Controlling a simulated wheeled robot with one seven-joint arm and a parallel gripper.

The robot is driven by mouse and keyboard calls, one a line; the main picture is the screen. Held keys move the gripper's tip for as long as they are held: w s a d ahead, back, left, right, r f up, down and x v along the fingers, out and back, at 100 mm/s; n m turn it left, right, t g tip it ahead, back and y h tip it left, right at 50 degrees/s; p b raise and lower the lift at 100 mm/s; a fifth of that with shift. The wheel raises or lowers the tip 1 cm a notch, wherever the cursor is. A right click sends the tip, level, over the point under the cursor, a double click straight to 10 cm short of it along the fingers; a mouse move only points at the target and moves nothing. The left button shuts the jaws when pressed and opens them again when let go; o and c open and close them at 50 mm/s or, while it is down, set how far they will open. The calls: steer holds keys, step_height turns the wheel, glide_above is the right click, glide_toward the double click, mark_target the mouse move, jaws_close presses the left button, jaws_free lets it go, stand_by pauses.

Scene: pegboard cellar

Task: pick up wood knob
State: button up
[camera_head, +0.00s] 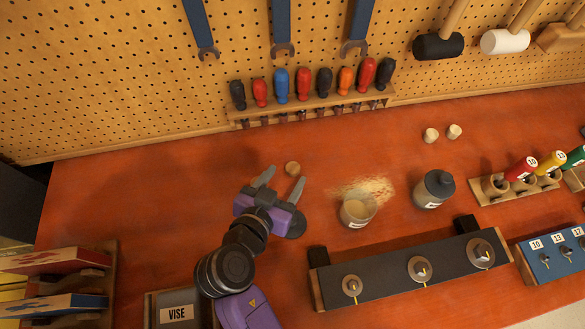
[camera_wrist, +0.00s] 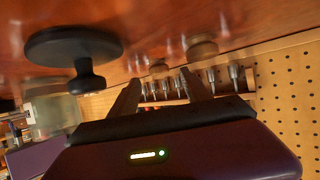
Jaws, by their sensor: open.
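Two more pale wood knobs (camera_head: 430,135) (camera_head: 454,131) sit together farther right on the bench.
A black lid with a knob (camera_head: 293,224) lies beside my gripper. An open jar (camera_head: 357,210) with spilled sawdust and a lidded jar (camera_head: 434,190) stand to the right. A screwdriver rack (camera_head: 310,108) lines the pegboard behind. A dark dial panel (camera_head: 385,275) stands in front.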

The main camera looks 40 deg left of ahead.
mark_target(292, 170)
steer(key=b+x, duration=0.1)
steer(key=x, duration=0.3)
steer(key=shift+d, duration=0.1)
steer(key=shift+c, duration=0.5)
steer(key=shift+s, duration=0.1)
jaws_close()
